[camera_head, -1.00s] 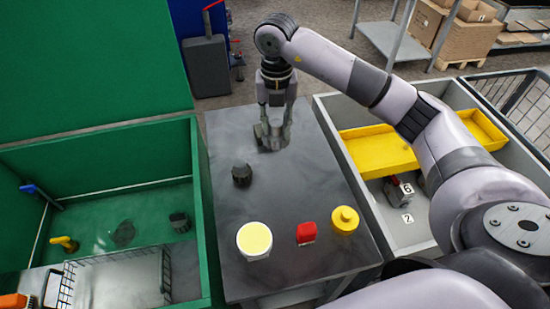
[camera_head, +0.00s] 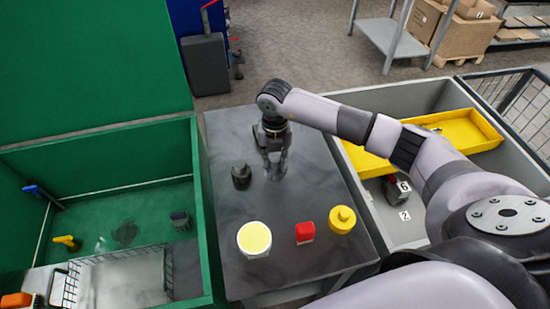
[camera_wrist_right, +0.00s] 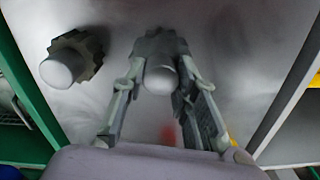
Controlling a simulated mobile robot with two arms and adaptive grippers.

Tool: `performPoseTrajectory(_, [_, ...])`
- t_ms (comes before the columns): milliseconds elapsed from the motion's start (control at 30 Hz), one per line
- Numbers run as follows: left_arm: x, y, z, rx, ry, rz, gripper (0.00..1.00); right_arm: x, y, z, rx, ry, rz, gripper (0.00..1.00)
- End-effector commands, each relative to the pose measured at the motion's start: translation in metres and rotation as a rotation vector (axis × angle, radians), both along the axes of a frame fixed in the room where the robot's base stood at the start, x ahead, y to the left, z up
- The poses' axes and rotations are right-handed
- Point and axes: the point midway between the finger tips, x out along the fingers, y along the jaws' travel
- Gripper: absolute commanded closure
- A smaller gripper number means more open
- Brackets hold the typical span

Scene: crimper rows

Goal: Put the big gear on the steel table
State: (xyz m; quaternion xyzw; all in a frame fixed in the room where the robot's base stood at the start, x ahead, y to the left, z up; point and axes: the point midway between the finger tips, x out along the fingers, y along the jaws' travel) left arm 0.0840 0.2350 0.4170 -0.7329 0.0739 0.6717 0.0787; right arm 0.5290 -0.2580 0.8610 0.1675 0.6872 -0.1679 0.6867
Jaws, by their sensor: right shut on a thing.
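My right gripper (camera_head: 274,160) is over the left middle of the steel table (camera_head: 306,190). In the right wrist view its fingers (camera_wrist_right: 158,95) are shut on a grey toothed gear with a pale rounded hub (camera_wrist_right: 161,77), which I take to be the big gear. In the head view this gear is mostly hidden by the gripper. It is at or just above the tabletop; I cannot tell whether it touches. A second, dark gear (camera_head: 241,176) stands to its left, apart from it, and shows in the right wrist view too (camera_wrist_right: 75,57). My left gripper is not in view.
A round yellow-topped container (camera_head: 254,239), a red block (camera_head: 305,232) and a yellow knobbed part (camera_head: 342,220) stand near the table's front. A green-walled bin (camera_head: 205,215) adjoins on the left. The table's right middle is clear.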

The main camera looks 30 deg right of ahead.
Motion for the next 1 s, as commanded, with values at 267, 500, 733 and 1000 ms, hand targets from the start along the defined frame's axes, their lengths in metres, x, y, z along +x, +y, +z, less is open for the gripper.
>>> performPoseTrajectory(267, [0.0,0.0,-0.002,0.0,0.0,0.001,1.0,0.0,0.0,-0.002,0.001,0.0,0.0,0.71])
performPoseTrajectory(500, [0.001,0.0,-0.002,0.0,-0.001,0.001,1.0,0.0,0.0,-0.002,0.0,0.0,0.0,0.55])
performPoseTrajectory(733, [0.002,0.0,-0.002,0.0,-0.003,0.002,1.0,0.0,0.0,-0.002,0.0,0.0,0.0,0.53])
performPoseTrajectory(1000, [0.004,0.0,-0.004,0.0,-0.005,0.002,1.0,0.001,0.0,0.013,0.002,-0.005,0.001,0.53])
